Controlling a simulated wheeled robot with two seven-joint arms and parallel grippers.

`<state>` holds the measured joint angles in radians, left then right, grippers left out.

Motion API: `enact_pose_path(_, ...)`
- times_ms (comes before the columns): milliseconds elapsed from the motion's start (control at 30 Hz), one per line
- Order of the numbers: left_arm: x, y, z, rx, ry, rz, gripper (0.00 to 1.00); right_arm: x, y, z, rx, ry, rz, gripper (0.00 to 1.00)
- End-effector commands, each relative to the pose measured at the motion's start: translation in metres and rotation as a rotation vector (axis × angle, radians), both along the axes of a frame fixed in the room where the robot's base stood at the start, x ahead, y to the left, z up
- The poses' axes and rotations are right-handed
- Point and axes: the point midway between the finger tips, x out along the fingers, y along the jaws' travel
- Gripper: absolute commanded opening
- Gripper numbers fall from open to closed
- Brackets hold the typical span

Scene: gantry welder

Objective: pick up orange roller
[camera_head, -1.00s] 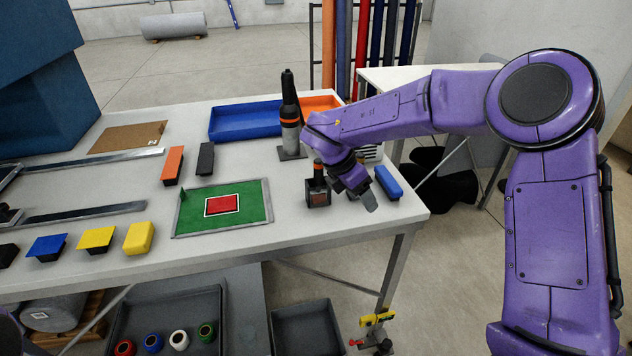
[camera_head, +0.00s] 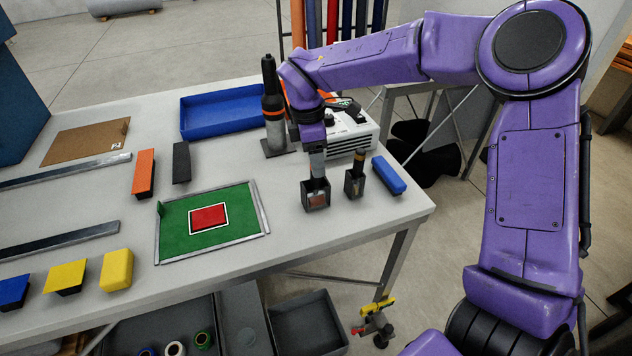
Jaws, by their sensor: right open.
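My right gripper (camera_head: 318,168) points straight down over a small black square holder (camera_head: 316,200) near the table's front right part. Its fingertips reach down to the holder's mouth, and it is open. The upright orange-topped piece that stood in this holder is now hidden behind the gripper, so I cannot tell whether the fingers touch it. A second black holder (camera_head: 355,186) with a slim dark, yellow-banded piece stands just to the right. An orange block with black sides (camera_head: 144,172) lies farther left on the table. My left gripper is out of view.
A bottle-like dark tool with an orange band (camera_head: 273,112) stands behind the gripper, near a white machine (camera_head: 350,130). A blue block (camera_head: 389,176) lies to the right. A green board (camera_head: 180,240) and blue tray (camera_head: 222,110) are to the left.

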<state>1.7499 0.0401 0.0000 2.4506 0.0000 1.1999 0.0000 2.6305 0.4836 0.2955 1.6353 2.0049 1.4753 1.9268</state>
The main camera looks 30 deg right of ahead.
Motion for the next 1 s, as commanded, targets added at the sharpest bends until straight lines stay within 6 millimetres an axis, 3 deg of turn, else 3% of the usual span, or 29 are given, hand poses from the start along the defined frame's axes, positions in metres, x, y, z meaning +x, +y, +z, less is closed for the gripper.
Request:
enact_pose_path(167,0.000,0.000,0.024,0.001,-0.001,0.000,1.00,0.001,-0.005,-0.025,0.000,0.008,0.000,0.58)
enact_pose_path(300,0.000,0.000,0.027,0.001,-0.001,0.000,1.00,0.002,-0.008,-0.047,0.000,0.002,-0.002,0.58)
enact_pose_path(533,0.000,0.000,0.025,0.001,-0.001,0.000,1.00,0.001,-0.009,-0.053,-0.001,-0.001,-0.003,0.58)
enact_pose_path(567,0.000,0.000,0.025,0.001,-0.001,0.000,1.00,0.001,-0.009,-0.053,-0.001,-0.001,-0.003,0.55)
enact_pose_path(733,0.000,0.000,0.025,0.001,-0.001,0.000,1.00,0.001,-0.009,-0.053,-0.001,-0.001,-0.003,0.00)
enact_pose_path(1000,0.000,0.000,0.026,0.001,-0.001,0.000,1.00,0.002,-0.009,-0.051,0.000,-0.003,-0.003,0.00)
